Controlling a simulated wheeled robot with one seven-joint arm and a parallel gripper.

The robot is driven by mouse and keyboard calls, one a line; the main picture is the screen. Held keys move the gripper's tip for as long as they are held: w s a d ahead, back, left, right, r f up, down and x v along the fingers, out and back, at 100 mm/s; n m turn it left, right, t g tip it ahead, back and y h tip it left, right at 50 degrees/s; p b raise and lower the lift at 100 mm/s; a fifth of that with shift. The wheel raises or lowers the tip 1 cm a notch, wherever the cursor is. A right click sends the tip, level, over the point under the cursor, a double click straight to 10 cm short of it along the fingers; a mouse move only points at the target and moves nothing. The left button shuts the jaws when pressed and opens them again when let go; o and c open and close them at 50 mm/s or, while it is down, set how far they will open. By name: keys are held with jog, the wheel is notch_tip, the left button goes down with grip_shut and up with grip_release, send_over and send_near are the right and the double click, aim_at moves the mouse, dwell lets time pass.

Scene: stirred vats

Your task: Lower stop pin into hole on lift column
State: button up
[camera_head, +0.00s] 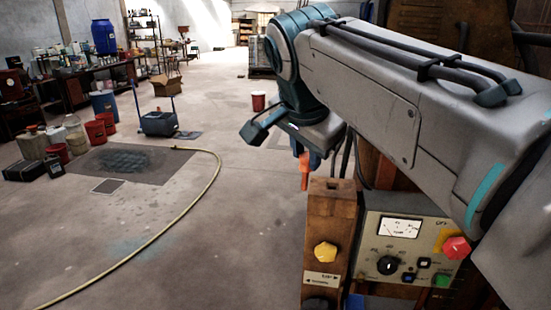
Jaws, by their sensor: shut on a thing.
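My arm reaches across the upper right, and my gripper (306,153) hangs from its far end, partly hidden by my own arm. It is shut on an orange piece (304,172), which looks like the stop pin and points down. The lift column (328,222) looks to be the brown post below, with a dark square opening in its top, a yellow knob and a label on its front. The orange piece's lower end shows just left of and above the column's top. I cannot tell whether they touch.
A control panel (405,242) with a meter, dials and a red button stands right of the column. A yellow hose (190,205) curves over the open floor at left. Buckets, a blue cart (158,123) and a workbench stand farther back.

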jog(key=shift+m+h, duration=0.6)
jog(key=shift+m, duration=0.3)
jog(key=shift+w+d+f+b, duration=0.1)
jog(key=shift+w+d+f, duration=0.4)
jog(key=shift+w+d, duration=0.65)
jog(key=shift+w+d+f+b, duration=0.1)
jog(key=shift+w+d+f, duration=0.45)
jog(key=shift+w+d, duration=0.6)
jog(key=shift+w+d+f+b, duration=0.1)
jog(key=shift+w+d+f, duration=0.4)
jog(key=shift+w+d, duration=0.6)
jog(key=shift+f+b, duration=2.45)
jog(key=shift+f, duration=0.05)
jog(key=o, duration=1)
jog(key=shift+o, duration=0.2)
jog(key=shift+s, duration=0.1)
jog(key=v, duration=1.3)
jog(key=shift+r, duration=0.5)
